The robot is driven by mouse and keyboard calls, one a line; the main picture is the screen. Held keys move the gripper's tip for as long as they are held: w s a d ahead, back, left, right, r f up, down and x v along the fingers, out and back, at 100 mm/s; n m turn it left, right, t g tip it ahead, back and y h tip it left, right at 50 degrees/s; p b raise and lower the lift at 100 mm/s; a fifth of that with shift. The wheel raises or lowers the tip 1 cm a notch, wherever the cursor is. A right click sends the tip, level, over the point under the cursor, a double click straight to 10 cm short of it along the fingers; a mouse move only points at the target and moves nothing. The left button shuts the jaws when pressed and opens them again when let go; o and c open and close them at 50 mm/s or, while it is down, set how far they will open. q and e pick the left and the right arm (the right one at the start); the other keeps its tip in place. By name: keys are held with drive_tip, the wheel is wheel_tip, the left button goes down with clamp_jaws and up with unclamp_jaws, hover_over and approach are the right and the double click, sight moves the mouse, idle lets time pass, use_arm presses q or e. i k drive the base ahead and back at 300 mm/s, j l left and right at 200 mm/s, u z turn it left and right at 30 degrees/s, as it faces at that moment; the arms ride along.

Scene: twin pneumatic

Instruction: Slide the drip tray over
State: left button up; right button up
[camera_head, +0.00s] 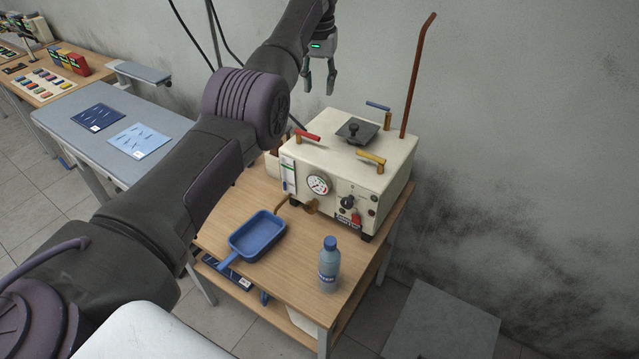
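The drip tray (258,236) is a blue shallow pan with a short handle toward the front left. It lies on the wooden table (305,252), near its left front edge, in front of the cream pneumatic box (330,163). A brass spout (310,206) on the box's front sits a little behind and to the right of the tray. My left gripper (320,88) hangs above and behind the box's back left, fingers pointing down and apart, with nothing between them. It is far from the tray. My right gripper is not in view.
A blue capped bottle (329,266) stands right of the tray near the front edge. The box has red (306,136), yellow (370,160) and blue levers on top, a gauge, and a tall rusty pipe (417,75). A grey-blue table (110,130) with cards stands at left.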

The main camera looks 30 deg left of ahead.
sight(250, 242)
drive_tip(key=u, duration=1.4)
